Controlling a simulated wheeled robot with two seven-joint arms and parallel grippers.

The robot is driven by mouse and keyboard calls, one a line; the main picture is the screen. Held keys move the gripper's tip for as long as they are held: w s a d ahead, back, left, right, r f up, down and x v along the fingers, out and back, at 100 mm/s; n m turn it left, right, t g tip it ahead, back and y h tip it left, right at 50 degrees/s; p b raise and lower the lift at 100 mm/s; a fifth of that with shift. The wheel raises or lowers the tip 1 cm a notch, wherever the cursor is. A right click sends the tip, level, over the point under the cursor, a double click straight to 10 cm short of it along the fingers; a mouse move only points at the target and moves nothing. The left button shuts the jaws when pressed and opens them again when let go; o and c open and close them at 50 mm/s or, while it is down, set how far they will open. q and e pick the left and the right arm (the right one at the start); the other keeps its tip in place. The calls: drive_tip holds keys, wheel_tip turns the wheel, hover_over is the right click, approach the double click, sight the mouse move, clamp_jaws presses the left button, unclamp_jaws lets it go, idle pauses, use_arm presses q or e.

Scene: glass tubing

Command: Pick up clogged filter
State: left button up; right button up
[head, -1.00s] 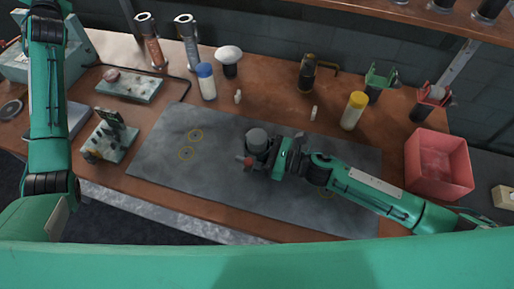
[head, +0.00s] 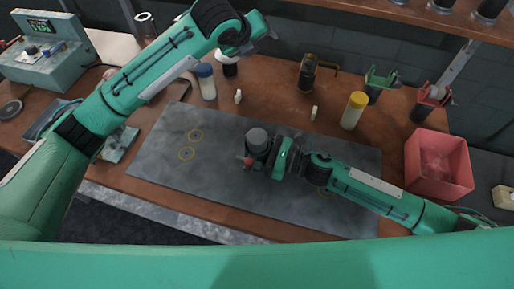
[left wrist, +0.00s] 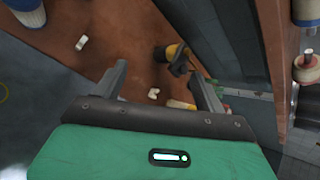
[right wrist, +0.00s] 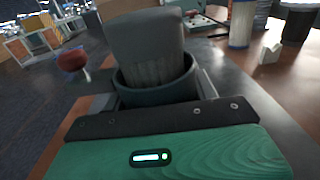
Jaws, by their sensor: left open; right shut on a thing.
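My right gripper (head: 268,152) is shut on a dark cup-shaped housing (head: 252,157) over the grey mat. A grey ribbed cylinder, which looks like the filter (right wrist: 148,48), stands upright in the housing (right wrist: 160,92) and sticks out of its top. My left gripper (head: 266,30) is at the top of the head view, well away from the housing, over the back of the bench. In the left wrist view its fingers (left wrist: 160,86) are apart with nothing between them.
A blue-capped jar (head: 206,82), a yellow-capped jar (head: 353,110) and small white pieces (head: 314,113) stand behind the mat (head: 230,190). A black canister with a handle (head: 307,72), a green holder (head: 378,82) and a red one (head: 430,95) are further right. A red bin (head: 440,165) is at right.

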use_arm(q)
drive_tip(key=s+d+f+m+g+y, duration=0.1)
drive_tip(key=s+d+m+g, duration=0.3)
drive_tip(key=s, duration=0.6)
drive_tip(key=m+g+y, duration=0.4)
drive_tip(key=m, duration=0.2)
hover_over(257, 135)
drive_tip(key=f, duration=0.7)
drive_tip(key=shift+s, duration=0.35)
drive_tip(key=shift+w+f, duration=0.15)
drive_tip(key=shift+f, duration=1.4)
drive_tip(key=shift+w+f, duration=0.1)
drive_tip(key=shift+f, duration=1.4)
drive_tip(key=shift+c, duration=0.4)
drive_tip(key=c, duration=1.4)
drive_tip(key=shift+r, duration=0.15)
